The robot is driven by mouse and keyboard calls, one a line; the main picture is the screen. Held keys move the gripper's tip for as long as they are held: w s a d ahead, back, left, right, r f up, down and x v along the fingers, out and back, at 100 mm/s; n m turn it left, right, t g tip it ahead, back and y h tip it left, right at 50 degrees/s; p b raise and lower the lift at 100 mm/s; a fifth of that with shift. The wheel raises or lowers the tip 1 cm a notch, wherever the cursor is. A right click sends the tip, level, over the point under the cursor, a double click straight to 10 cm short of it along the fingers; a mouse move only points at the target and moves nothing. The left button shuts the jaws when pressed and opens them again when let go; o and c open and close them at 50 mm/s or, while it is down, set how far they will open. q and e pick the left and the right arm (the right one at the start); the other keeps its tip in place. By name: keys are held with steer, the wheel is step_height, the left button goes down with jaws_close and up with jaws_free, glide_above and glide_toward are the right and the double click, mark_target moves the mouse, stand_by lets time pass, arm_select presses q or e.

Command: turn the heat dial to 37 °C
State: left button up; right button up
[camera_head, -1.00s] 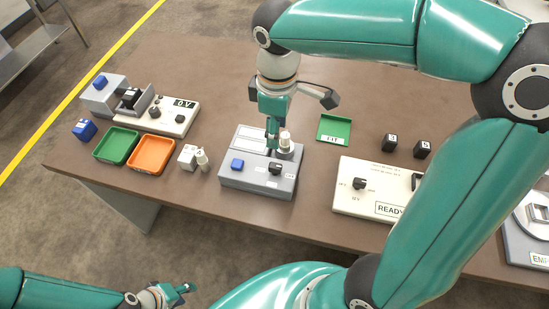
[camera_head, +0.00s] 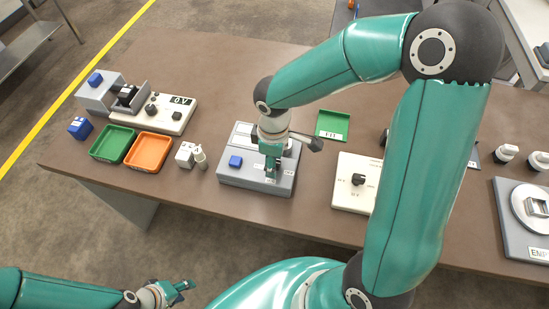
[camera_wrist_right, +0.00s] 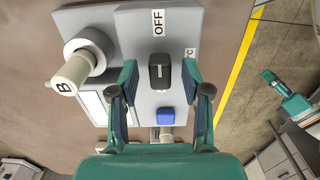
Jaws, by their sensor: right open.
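The heat dial (camera_wrist_right: 159,71) is a black knob on the grey unit (camera_head: 230,177). In the right wrist view it sits between an OFF label and a label ending in C, with a small pale mark on it. My right gripper (camera_head: 271,178) is over the unit with its fingers pointing down. In its wrist view the fingers (camera_wrist_right: 160,78) are apart, one on each side of the dial, with gaps between. In the head view the gripper hides the dial. My left gripper (camera_head: 180,290) is low at the left, away from the table; its opening is unclear.
A blue button (camera_head: 235,161) is beside the dial. A white box (camera_head: 186,154) and a small bottle (camera_head: 200,157) stand left. A cream panel (camera_head: 347,193) is right, a green tray (camera_head: 332,125) behind.

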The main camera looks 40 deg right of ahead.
steer(key=shift+c, duration=0.3)
jaws_close()
steer(key=shift+d, duration=0.1)
